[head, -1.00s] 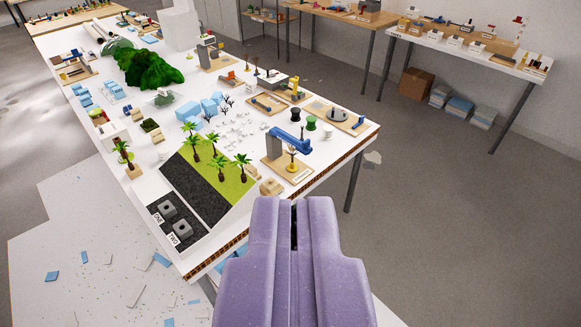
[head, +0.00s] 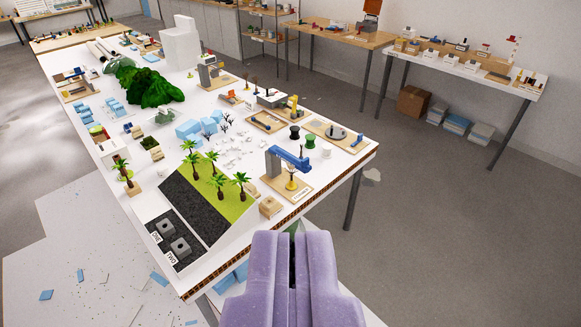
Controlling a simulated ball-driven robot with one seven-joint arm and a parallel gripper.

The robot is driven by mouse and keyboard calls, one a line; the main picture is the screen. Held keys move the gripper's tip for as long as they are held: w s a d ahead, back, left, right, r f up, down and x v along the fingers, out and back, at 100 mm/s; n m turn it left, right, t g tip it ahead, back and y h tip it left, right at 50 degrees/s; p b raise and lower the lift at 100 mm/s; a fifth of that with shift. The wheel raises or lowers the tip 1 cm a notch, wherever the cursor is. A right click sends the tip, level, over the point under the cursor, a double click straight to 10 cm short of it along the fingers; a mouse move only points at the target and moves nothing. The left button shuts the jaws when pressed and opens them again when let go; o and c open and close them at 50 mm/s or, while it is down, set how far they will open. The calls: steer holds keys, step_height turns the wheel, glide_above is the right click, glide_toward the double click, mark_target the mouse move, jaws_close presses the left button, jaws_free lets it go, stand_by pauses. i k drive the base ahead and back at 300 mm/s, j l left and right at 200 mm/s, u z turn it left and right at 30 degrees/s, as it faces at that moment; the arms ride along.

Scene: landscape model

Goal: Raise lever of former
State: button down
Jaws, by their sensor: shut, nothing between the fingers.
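My gripper (head: 292,238) is shut and empty at the bottom centre of the head view, in front of the long white table (head: 330,175). A device with a blue arm on a wooden base (head: 287,165) stands near the table's near right corner, beyond the fingertips and apart from them. Other small devices on wooden boards, such as a grey domed one (head: 337,132) and one with a yellow upright (head: 293,108), stand behind it.
A sloped green and black landscape model with palms (head: 217,209) lies left of the blue-armed device. Side tables (head: 340,38) and (head: 465,70) stand at the back. The grey floor at right (head: 460,240) is clear.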

mark_target(292, 162)
steer(key=i, duration=0.7)
steer(key=i+u, duration=0.1)
steer(key=i, duration=0.65)
steer(key=i+l+u, duration=0.1)
steer(key=i, duration=0.6)
steer(key=i+l, duration=0.15)
steer(key=i, duration=0.55)
